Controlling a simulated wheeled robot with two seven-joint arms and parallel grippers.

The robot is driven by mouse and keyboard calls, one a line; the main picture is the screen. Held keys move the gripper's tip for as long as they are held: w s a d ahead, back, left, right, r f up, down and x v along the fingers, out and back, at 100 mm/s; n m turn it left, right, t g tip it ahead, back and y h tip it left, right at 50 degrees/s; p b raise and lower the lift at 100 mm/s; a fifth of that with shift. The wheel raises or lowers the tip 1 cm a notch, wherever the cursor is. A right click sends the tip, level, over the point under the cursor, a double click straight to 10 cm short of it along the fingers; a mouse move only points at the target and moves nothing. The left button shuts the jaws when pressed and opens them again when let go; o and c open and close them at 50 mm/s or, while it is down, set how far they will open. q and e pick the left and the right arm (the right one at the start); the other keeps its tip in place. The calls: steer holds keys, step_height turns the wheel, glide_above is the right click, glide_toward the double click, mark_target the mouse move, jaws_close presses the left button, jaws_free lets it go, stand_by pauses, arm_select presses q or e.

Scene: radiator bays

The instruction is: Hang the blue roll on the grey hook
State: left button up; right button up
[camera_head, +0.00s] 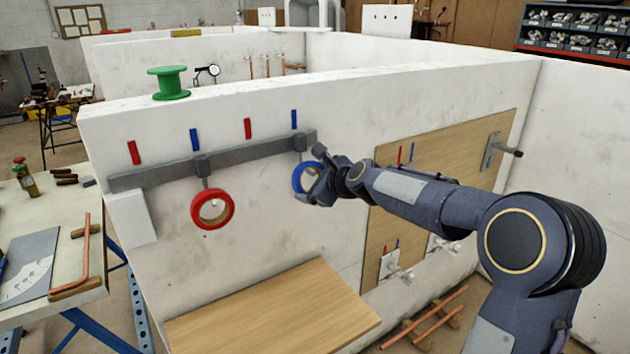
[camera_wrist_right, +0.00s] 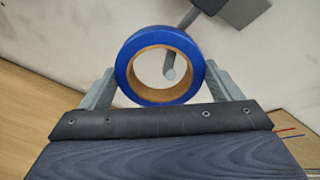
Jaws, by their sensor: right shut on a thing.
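The blue roll (camera_head: 299,180) is upright in front of the white wall, below the right-hand grey hook (camera_head: 300,143) on the grey rail. My right gripper (camera_head: 314,182) is shut on it. In the right wrist view the blue roll (camera_wrist_right: 128,75) sits between the two fingers of my right gripper (camera_wrist_right: 160,78). The stem of the grey hook (camera_wrist_right: 188,18) runs down behind the roll's top edge, and its round end shows in the roll's hole. I cannot tell whether the end is through the hole or behind it. My left gripper is not in view.
A red roll (camera_head: 198,223) hangs on the left hook of the grey rail (camera_head: 250,151). A wooden shelf (camera_head: 270,308) juts out below. A green spool (camera_head: 169,84) stands on the wall's top. A wooden panel (camera_head: 480,160) with fittings is to the right. The wall around the rolls is clear.

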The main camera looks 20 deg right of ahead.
steer(key=o, duration=0.8)
steer(key=shift+o, duration=0.2)
steer(key=v, duration=0.8)
steer(key=s+a+f+n+g, duration=0.2)
steer(key=s+f+n, duration=0.3)
steer(key=s+n, duration=0.3)
steer(key=s+a+f+n+g+y, duration=0.1)
steer(key=s+a+f+n+g, duration=0.2)
steer(key=s+n, duration=0.6)
steer(key=s+a+f+n+g+y, duration=0.1)
steer(key=s+a+f+n, duration=0.5)
steer(key=s, duration=1.1)
steer(key=f+n+g, duration=0.1)
steer(key=n, duration=0.1)
steer(key=shift+f+n, duration=0.2)
steer(key=shift+n, duration=0.1)
